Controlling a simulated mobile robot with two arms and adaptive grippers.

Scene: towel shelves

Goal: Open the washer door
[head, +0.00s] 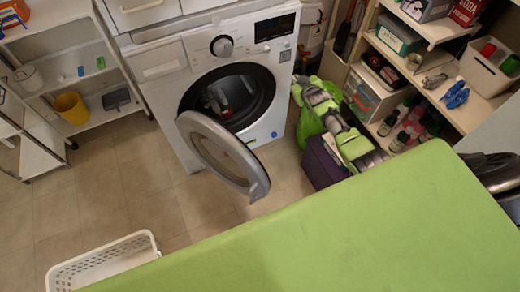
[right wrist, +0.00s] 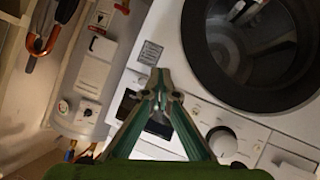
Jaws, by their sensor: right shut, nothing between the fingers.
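The white washer (head: 173,88) stands at the back centre in the head view. Its round door (head: 217,152) has a grey rim and stands wide open, swung out on its left side, with the free edge towards the front. The dark drum opening (head: 235,94) is uncovered, with something red and grey inside. My right gripper (head: 298,85) is beside the washer's right front edge, apart from the door. In the right wrist view its fingers (right wrist: 160,78) are together and empty, before the washer's panel and dark opening (right wrist: 250,45).
A large green surface (head: 350,230) fills the lower right. A white basket (head: 105,262) is on the floor at lower left. Shelves stand left (head: 88,82) and right (head: 470,110). A purple box (head: 322,165) is beneath my right arm. Tiled floor before the washer's left is clear.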

